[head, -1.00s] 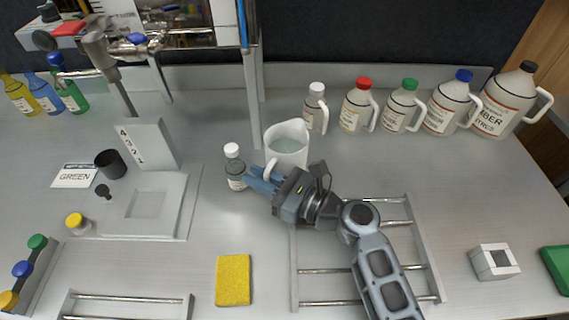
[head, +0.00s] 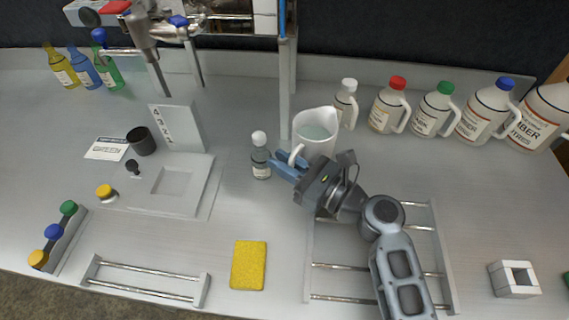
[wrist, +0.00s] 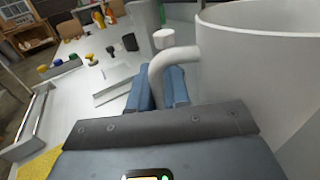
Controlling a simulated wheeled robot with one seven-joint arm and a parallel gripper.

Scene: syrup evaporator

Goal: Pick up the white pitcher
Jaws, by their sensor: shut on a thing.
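The white pitcher (head: 318,125) stands upright near the middle of the counter, with a pale interior showing from above. In the wrist view the pitcher (wrist: 265,70) fills the right side, and its curved handle (wrist: 160,72) runs down between my gripper's blue fingers. My gripper (head: 287,165) is shut on the handle from the front left side of the pitcher. The fingertips are partly hidden behind the handle. I cannot tell from the pictures whether the pitcher's base touches the counter.
A small white-capped bottle (head: 260,158) stands just left of my fingers. Several capped jugs (head: 432,112) line the back right. A metal post (head: 286,90) rises behind the pitcher. A rail rack (head: 330,267) lies under my arm, and a yellow sponge (head: 248,265) lies in front.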

